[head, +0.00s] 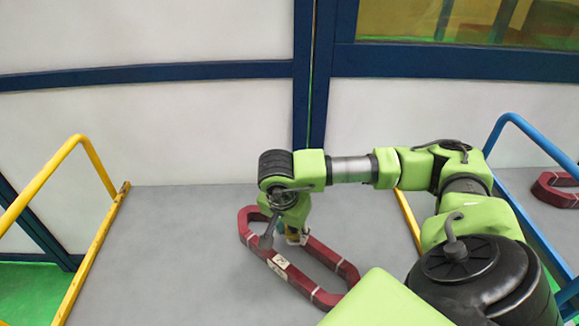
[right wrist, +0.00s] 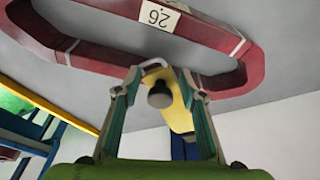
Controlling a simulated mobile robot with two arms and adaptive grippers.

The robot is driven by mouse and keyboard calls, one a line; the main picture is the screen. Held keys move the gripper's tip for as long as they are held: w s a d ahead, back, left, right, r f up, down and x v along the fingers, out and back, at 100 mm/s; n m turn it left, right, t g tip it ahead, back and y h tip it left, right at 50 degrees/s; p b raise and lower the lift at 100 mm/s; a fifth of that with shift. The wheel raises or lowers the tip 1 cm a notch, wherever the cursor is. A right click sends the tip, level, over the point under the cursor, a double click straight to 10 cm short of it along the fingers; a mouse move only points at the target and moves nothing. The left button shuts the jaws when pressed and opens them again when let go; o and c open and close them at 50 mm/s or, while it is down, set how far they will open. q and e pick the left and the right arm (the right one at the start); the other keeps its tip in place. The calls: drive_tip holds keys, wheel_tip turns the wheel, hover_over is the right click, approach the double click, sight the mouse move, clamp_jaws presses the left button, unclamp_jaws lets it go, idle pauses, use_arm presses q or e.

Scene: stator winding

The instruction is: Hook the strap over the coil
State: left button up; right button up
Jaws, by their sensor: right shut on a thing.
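The coil (head: 325,291) is a dark red elongated ring with pale bands and a white label, lying on the grey table. Its label reads 26 in the right wrist view, where the coil (right wrist: 95,20) spans the top. My right gripper (head: 292,236) points down at the far left part of the coil. In the right wrist view my right gripper (right wrist: 160,76) is shut on the strap (right wrist: 179,110), a yellow piece with a light grey curved hook near the fingertips. I cannot tell whether the hook touches the coil. My left gripper is not in view.
A yellow rail (head: 88,250) stands at the left of the table and a blue rail (head: 535,245) at the right. Another dark red coil (head: 553,190) lies at the far right. The grey table (head: 165,265) is clear left of the coil.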

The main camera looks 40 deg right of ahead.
drive_tip(key=shift+s+a+r, duration=0.1)
drive_tip(key=shift+s+a, duration=0.05)
drive_tip(key=shift+s, duration=0.6)
drive_tip(key=shift+a, duration=0.1)
